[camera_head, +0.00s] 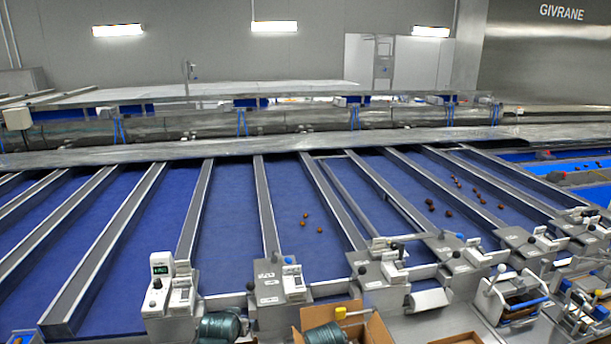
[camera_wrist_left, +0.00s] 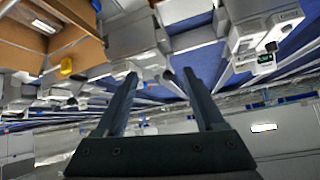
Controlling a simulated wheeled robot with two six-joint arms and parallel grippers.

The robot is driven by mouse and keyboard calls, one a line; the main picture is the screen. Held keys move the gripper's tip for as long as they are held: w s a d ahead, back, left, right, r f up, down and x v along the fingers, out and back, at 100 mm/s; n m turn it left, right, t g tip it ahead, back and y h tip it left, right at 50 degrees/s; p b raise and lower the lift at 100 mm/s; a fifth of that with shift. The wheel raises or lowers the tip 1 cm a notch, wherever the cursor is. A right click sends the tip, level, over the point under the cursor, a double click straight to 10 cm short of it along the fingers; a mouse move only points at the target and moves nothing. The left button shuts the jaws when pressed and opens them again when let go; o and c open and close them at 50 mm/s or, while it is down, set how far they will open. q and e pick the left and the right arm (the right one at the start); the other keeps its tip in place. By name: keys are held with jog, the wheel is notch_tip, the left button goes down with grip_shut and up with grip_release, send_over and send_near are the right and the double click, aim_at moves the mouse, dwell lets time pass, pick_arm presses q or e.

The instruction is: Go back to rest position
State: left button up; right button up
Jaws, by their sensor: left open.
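In the left wrist view my left gripper (camera_wrist_left: 160,76) is open, with its two dark fingers apart and nothing between them. That view is upside down and shows the lamps and wall below the fingers. My right gripper is in neither view. Small brown dates (camera_head: 320,230) lie in a loose group on a blue belt, and darker dates (camera_head: 448,213) lie on a belt further right.
Metal dividers (camera_head: 205,205) separate the blue belts (camera_head: 130,235). Control boxes (camera_head: 170,302) line their near ends. An open cardboard box (camera_head: 372,334) stands at the bottom centre, with a yellow-handled item (camera_head: 341,313) at it. The box also shows in the wrist view (camera_wrist_left: 84,52).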

pick_arm(q)
jog(key=s+d+f+m+g+b, duration=0.1)
jog(key=s+d+f+g+b, duration=0.3)
jog(key=s+f, duration=0.5)
jog(key=s+d+f+m+g+b, duration=0.1)
jog(key=s+d+f+g+b, duration=0.4)
jog(key=s+d+f+b, duration=0.2)
notch_tip(320, 180, down, 4)
jog(key=shift+s+d+m+y+b, duration=0.3)
jog(key=shift+s+d+y+b, duration=0.1)
jog(key=shift+s+b, duration=0.7)
dwell(0.4)
